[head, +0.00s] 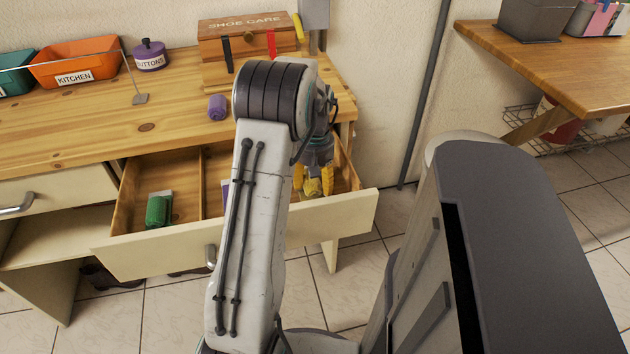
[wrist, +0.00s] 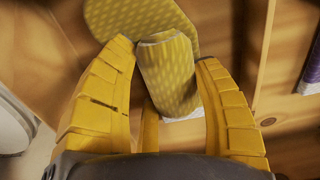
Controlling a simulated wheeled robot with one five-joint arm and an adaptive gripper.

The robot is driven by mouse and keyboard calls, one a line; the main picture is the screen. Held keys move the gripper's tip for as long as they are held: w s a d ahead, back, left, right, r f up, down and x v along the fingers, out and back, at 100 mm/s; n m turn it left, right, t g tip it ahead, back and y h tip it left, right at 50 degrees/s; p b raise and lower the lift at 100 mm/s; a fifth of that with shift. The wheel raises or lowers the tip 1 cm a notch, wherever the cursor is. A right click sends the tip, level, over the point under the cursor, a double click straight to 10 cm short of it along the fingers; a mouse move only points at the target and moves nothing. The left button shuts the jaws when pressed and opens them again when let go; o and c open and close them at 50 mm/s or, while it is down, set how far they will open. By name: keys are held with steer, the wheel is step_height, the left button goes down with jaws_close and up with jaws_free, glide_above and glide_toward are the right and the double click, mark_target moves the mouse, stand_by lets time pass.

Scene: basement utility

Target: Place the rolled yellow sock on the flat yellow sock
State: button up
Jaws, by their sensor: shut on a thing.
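The rolled yellow sock (wrist: 168,75), patterned with pale flecks, is between the yellow fingers of my gripper (wrist: 164,56) in the wrist view, and the gripper is shut on it. The flat yellow sock (wrist: 125,16) lies behind and partly under the roll in this view. I cannot tell whether the two socks touch. In the head view my gripper (head: 313,179) reaches down into the right compartment of the open drawer (head: 330,215). A yellow sock (head: 312,187) shows between the fingers there. My arm hides part of the drawer.
A green sock (head: 157,210) lies in the drawer's left compartment. Something purple (wrist: 313,65) lies beyond the divider at right in the wrist view. A purple roll (head: 217,107) lies on the bench top, near the shoe care box (head: 240,48). Drawer walls surround my gripper.

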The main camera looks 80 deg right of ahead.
steer(key=shift+f, duration=0.2)
steer(key=o, duration=1)
steer(key=shift+c, duration=0.2)
steer(key=shift+r, duration=0.1)
step_height(320, 180, up, 12)
steer(key=p, duration=0.2)
steer(key=shift+w+r, duration=0.1)
steer(key=shift+r, duration=0.05)
